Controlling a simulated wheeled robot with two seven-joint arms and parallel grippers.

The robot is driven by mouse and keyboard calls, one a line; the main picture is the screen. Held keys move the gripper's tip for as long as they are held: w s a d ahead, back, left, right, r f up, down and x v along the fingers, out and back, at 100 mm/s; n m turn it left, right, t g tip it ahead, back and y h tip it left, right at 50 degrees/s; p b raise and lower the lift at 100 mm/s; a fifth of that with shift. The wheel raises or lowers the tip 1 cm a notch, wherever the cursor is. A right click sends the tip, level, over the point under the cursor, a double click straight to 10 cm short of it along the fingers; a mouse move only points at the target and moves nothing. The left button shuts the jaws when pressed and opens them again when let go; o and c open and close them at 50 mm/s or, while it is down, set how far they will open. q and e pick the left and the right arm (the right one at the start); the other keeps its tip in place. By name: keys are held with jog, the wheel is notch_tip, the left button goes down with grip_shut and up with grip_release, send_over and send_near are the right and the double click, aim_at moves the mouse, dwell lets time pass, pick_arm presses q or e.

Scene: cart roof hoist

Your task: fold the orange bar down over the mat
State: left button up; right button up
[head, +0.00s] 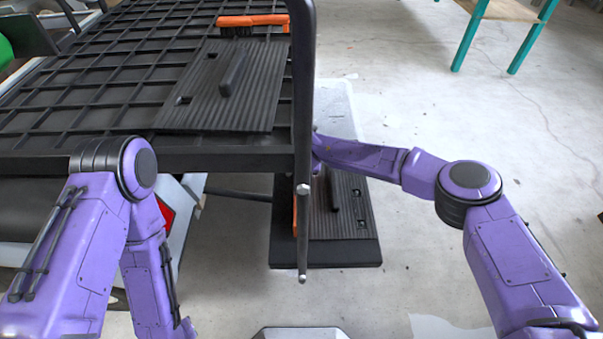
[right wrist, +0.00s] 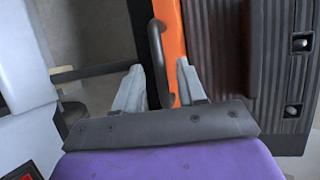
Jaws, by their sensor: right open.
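In the right wrist view, an orange bar (right wrist: 170,40) with a dark curved handle (right wrist: 156,45) runs beside a dark ribbed mat (right wrist: 220,60). My right gripper (right wrist: 158,78) is open, with the handle and part of the bar showing between its fingers. I cannot tell whether the fingers touch them. In the head view, this mat (head: 352,210) lies on a dark low base, and the orange bar shows as a thin strip at its left edge, mostly hidden by a black post. My left gripper is outside the views.
A black grid cart roof (head: 110,75) fills the upper left, carrying another ribbed mat (head: 250,75) and an orange bar (head: 252,20) at its far end. The black post (head: 303,90) stands at the roof's right edge. Floor at right is open, with a teal-legged table (head: 470,35) beyond.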

grip_shut()
jog(key=shift+d, duration=0.4)
jog(key=shift+a, duration=0.15)
jog(key=d+f+y+b, duration=0.2)
jog(key=d+y, duration=0.2)
jog(key=d, duration=0.2)
jog(key=shift+m, duration=0.4)
jog(key=shift+d, duration=0.15)
